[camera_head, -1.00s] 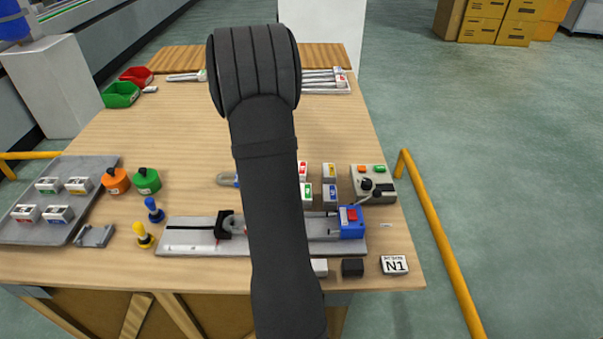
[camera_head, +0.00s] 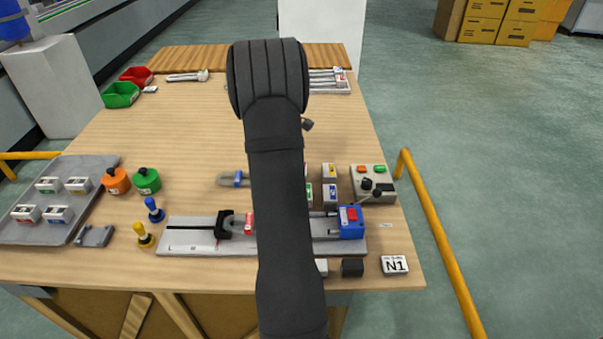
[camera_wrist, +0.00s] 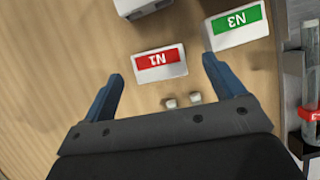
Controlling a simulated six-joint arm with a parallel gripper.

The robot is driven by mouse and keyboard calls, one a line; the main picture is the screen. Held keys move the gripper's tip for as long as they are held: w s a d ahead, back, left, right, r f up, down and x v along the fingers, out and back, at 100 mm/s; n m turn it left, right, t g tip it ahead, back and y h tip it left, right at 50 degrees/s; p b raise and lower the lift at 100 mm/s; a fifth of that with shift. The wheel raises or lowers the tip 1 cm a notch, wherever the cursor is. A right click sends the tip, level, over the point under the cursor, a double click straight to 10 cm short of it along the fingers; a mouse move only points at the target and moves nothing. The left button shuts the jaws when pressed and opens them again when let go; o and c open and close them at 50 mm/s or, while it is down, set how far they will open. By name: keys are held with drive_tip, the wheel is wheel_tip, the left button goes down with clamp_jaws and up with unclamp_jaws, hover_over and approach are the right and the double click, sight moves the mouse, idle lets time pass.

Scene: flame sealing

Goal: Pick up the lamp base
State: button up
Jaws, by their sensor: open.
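A white block with a red N1 label (camera_wrist: 160,67) lies on the wooden table in the wrist view. A white block with a green N3 label (camera_wrist: 236,25) is beside it to the right. These look like lamp bases; the frames do not name which one is meant. My gripper (camera_wrist: 163,71) is open, its two blue fingers apart, with the N1 block showing between the fingertips and nothing held. Two small pale pegs (camera_wrist: 183,101) show below that block. In the head view my arm hides the gripper; a yellow-labelled block (camera_head: 330,170) and a blue-labelled block (camera_head: 332,193) show right of it.
A long grey fixture (camera_head: 190,247) with a blue unit (camera_head: 350,222) runs along the front. A control box (camera_head: 383,189) is at the right. The table's middle left is clear.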

drive_tip(key=x, duration=0.4)
drive_tip(key=shift+w+d+f, duration=0.1)
drive_tip(key=shift+f, duration=0.15)
drive_tip(key=c, duration=1.1)
drive_tip(key=shift+r, duration=0.15)
